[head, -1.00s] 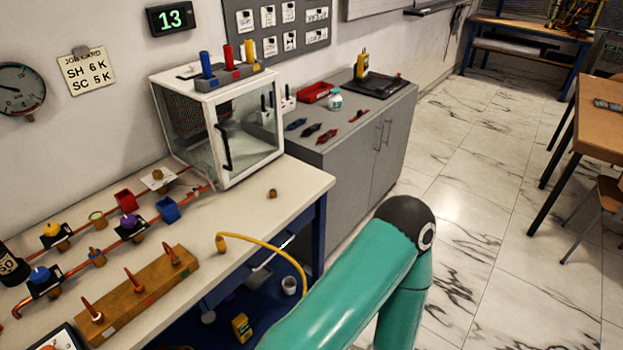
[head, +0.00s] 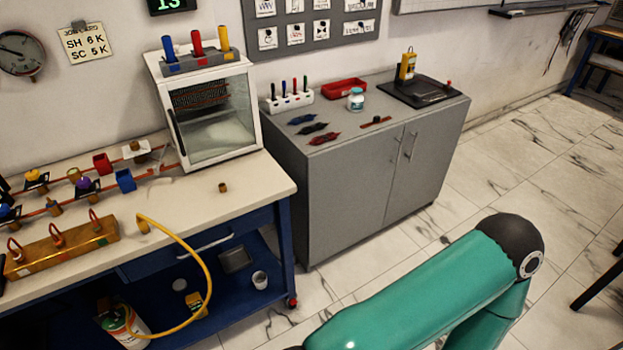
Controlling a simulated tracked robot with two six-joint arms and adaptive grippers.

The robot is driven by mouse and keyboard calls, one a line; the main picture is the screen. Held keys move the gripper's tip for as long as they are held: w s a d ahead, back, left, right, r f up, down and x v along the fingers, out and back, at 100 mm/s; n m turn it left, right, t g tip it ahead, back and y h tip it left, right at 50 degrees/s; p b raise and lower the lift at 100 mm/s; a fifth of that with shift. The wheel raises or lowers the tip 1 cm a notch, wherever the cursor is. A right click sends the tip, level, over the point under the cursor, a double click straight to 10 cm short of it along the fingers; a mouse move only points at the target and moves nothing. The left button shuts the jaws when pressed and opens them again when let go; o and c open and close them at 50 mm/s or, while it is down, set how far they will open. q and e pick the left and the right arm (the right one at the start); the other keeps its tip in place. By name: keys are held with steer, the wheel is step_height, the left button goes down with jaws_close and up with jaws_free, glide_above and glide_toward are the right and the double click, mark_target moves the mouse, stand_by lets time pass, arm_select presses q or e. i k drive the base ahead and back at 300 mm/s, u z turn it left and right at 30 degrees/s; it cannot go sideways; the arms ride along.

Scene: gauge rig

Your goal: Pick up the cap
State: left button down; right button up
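A small brass-brown cap (head: 222,187) stands on the white top of the workbench (head: 245,197), in front of the glass-fronted white case and near the bench's right end. Nothing touches it. Neither of my grippers shows in the head view. Only a teal arm of mine with a black joint shows at the lower right, well away from the cap.
The glass-fronted case (head: 212,125) stands behind the cap. A yellow hose (head: 190,250) hangs over the front edge. A grey cabinet (head: 355,190) stands at right.

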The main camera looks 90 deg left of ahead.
mark_target(222, 187)
steer(key=z, duration=0.2)
steer(key=i, duration=0.8)
steer(key=u, duration=2.15)
steer(key=i, duration=0.3)
steer(key=u, duration=2.3)
steer(key=k, duration=0.5)
steer(key=u, duration=0.5)
steer(key=i, duration=1.55)
steer(key=z, duration=0.4)
